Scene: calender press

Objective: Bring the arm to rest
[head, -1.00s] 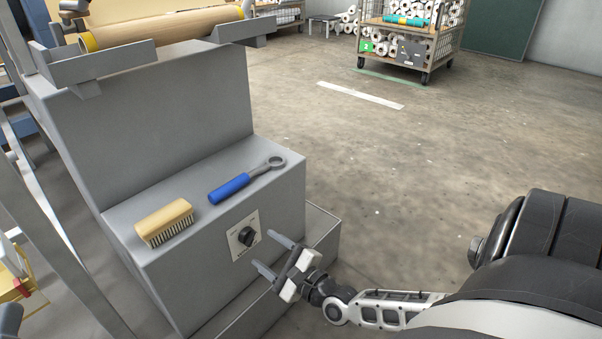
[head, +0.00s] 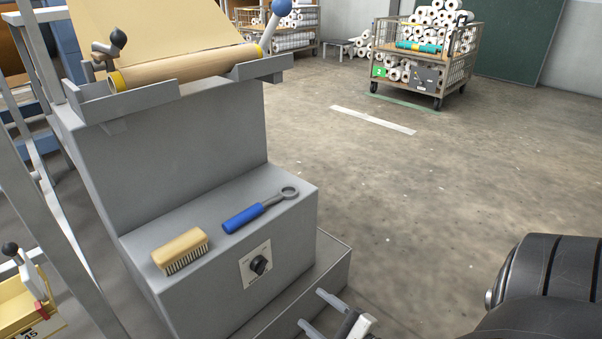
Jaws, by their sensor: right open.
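My right gripper (head: 318,311) shows at the bottom edge of the head view, its two grey fingers apart with nothing between them. It is below and to the right of the rotary switch (head: 258,265) on the front of the grey machine step, clear of the switch. My left gripper is not in view.
A wooden brush (head: 181,249) and a blue-handled ring wrench (head: 260,210) lie on the grey machine step (head: 222,282). A brown roll (head: 185,69) rests above. A cart (head: 420,80) with white rolls stands far back. The floor (head: 430,190) to the right is clear.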

